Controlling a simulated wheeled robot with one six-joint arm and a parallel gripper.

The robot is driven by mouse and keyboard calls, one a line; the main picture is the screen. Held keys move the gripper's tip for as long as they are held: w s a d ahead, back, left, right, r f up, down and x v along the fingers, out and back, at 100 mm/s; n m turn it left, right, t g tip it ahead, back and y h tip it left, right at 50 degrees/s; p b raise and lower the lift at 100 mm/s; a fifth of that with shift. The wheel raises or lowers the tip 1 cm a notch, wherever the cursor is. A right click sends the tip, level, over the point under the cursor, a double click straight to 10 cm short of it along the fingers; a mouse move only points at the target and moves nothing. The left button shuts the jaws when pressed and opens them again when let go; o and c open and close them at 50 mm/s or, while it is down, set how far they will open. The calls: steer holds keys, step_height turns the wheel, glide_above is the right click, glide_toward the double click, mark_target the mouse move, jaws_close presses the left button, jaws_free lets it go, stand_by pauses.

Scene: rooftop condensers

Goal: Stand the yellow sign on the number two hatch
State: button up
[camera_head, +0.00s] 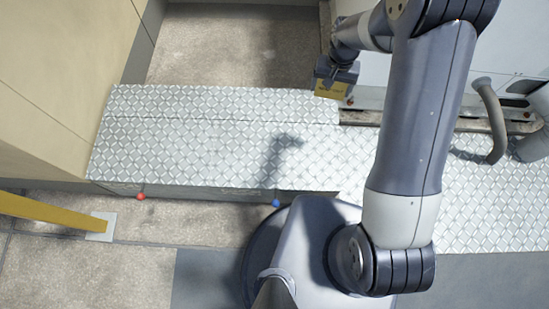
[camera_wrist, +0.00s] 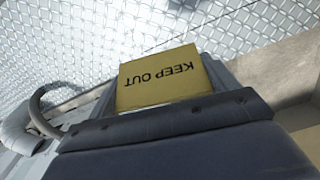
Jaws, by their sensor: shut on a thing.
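The yellow sign (camera_head: 330,89) is in my gripper (camera_head: 338,76) in the head view, over the far edge of the metal plates near the right-hand unit. In the wrist view, the sign (camera_wrist: 160,92) shows black KEEP OUT lettering, upside down in that picture. My gripper (camera_wrist: 165,112) is shut on it. The sign's lower part is hidden behind the dark gripper body in the wrist view. No number two marking is readable in either view, so I cannot tell which surface is the number two hatch.
A tread-plate walkway (camera_head: 190,140) crosses the scene, its left part bare. A red knob (camera_head: 141,196) and a blue knob (camera_head: 276,203) sit along its near edge. A grey curved pipe (camera_head: 492,120) stands at right. A beige wall (camera_head: 55,90) and a yellow rail (camera_head: 40,211) are left.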

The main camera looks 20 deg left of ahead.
steer(key=s+a+f+n+b, duration=0.1)
steer(key=s+a+f+b, duration=0.2)
steer(key=f+b, duration=0.25)
steer(key=s+a+f+b, duration=0.3)
steer(key=s+f+b, duration=0.1)
steer(key=f, duration=0.3)
steer(key=b, duration=0.9)
glide_above(277, 160)
step_height(277, 160, down, 10)
steer(key=shift+n, duration=0.4)
step_height(277, 160, down, 9)
steer(key=b, duration=0.3)
steer(key=shift+a+f, duration=0.1)
steer(key=shift+f, duration=0.05)
steer(key=shift+f, duration=0.1)
steer(key=shift+f+b, duration=0.15)
steer(key=shift+b, duration=0.2)
steer(key=o, duration=1)
steer(key=shift+c, duration=0.2)
step_height(277, 160, up, 13)
steer(key=p, duration=0.5)
steer(key=shift+f, duration=0.2)
steer(key=shift+s, duration=0.1)
